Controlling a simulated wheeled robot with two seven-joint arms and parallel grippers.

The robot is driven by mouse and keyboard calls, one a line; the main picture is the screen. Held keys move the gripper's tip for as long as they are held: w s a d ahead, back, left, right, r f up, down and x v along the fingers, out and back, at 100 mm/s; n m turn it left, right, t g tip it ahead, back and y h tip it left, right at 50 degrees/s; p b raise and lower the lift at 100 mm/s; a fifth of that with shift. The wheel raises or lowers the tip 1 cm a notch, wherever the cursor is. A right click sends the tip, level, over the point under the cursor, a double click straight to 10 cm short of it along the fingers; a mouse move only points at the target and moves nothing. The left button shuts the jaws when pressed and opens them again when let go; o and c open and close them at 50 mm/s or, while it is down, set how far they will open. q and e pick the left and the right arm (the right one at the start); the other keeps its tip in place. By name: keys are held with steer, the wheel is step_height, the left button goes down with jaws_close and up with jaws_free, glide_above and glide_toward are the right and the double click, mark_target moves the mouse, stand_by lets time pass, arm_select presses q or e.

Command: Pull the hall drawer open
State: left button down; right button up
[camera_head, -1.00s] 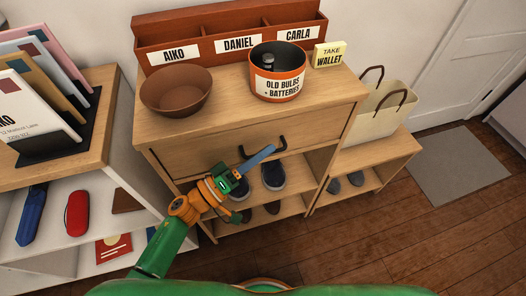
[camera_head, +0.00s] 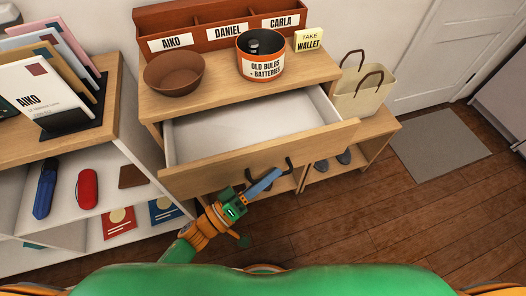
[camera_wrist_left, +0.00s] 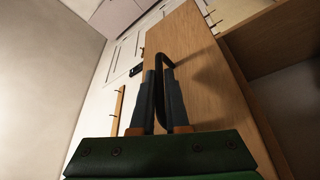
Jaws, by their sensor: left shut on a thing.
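The hall drawer (camera_head: 212,176) stands well out of the wooden hall cabinet, and its pale interior (camera_head: 235,130) shows empty where visible. Its dark handle (camera_head: 289,163) is on the middle of the front. My left gripper (camera_head: 272,176) is at the handle, its fingers shut on it. In the left wrist view the two dark fingers of the left gripper (camera_wrist_left: 164,95) close around the black handle bar (camera_wrist_left: 167,62) beside the wooden drawer front (camera_wrist_left: 190,70). My right gripper is not in view.
On the cabinet top stand a brown bowl (camera_head: 173,76), a bulbs-and-batteries tin (camera_head: 261,64), a yellow wallet sign (camera_head: 308,40) and a named letter rack (camera_head: 205,38). A tote bag (camera_head: 362,92) stands at right, a shelf unit (camera_head: 118,110) at left. Wooden floor (camera_head: 350,215) is clear at right.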

arm_select(q)
steer(key=shift+s+d+p, duration=0.2)
steer(key=shift+s+d, duration=0.05)
steer(key=shift+s, duration=0.55)
steer(key=shift+s+d+p, duration=0.15)
steer(key=shift+s+d, duration=0.15)
steer(key=shift+s, duration=0.55)
steer(key=shift+s+d+p, duration=0.2)
steer(key=shift+s+d, duration=0.05)
steer(key=shift+s, duration=0.55)
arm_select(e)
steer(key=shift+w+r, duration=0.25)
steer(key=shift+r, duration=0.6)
arm_select(q)
steer(key=c, duration=0.9)
jaws_free()
steer(key=b+v, duration=0.1)
steer(key=v, duration=0.6)
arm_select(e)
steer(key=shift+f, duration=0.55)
